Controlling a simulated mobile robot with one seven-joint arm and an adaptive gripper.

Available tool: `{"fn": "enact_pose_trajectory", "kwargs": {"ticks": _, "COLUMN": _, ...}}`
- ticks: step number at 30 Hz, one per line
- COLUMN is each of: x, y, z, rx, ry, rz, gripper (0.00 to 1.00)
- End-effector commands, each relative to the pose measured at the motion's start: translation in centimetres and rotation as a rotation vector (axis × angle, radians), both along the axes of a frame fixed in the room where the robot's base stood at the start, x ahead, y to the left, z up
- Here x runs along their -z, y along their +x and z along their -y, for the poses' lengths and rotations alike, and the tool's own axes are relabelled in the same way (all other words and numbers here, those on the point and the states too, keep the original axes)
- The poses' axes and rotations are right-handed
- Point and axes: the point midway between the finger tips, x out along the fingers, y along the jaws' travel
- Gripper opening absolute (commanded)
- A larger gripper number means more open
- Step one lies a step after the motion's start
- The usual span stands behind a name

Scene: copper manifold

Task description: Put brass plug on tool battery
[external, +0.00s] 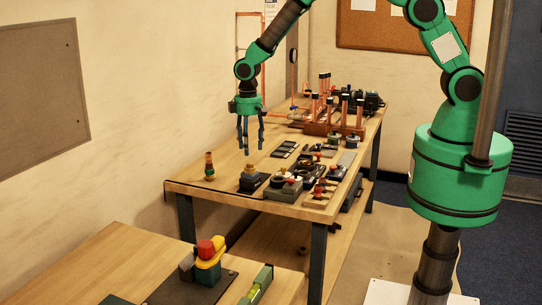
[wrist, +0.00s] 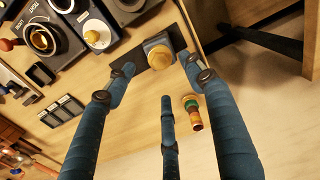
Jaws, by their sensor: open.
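A brass-coloured faceted plug (wrist: 160,55) sits on top of a dark grey block, which looks like the tool battery (wrist: 178,39), on a black plate. In the external view the plug (external: 250,169) and block (external: 249,182) stand near the table's front edge. My three-fingered gripper (external: 251,147) is open and empty above the table, higher than the plug and behind it. In the wrist view my gripper (wrist: 158,84) has its fingertips spread around the near side of the block, with no visible contact.
A small stacked piece with green, red and brass bands (external: 209,166) stands left of the block; it also shows in the wrist view (wrist: 192,112). Dark boxes with dials (external: 285,187) stand to the right. A copper pipe manifold (external: 335,125) stands at the back. Bare wood lies at the table's left.

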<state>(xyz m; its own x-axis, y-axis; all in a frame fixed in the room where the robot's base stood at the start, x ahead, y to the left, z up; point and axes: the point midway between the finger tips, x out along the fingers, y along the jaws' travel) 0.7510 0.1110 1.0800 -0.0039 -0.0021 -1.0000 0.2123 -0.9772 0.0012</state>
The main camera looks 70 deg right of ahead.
Motion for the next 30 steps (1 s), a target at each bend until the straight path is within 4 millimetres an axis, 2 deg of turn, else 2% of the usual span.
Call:
{"fn": "enact_pose_trajectory", "kwargs": {"ticks": 3, "x": -1.7, "y": 0.1, "z": 0.0, "rx": 0.0, "ry": 0.0, "rz": 0.002, "gripper": 0.54}}
{"fn": "enact_pose_trajectory", "kwargs": {"ticks": 10, "x": -3.7, "y": 0.0, "z": 0.0, "rx": 0.0, "ry": 0.0, "rz": 0.001, "gripper": 0.54}}
{"fn": "enact_pose_trajectory", "kwargs": {"ticks": 30, "x": -4.2, "y": 0.0, "z": 0.0, "rx": 0.0, "ry": 0.0, "rz": 0.0, "gripper": 0.54}}
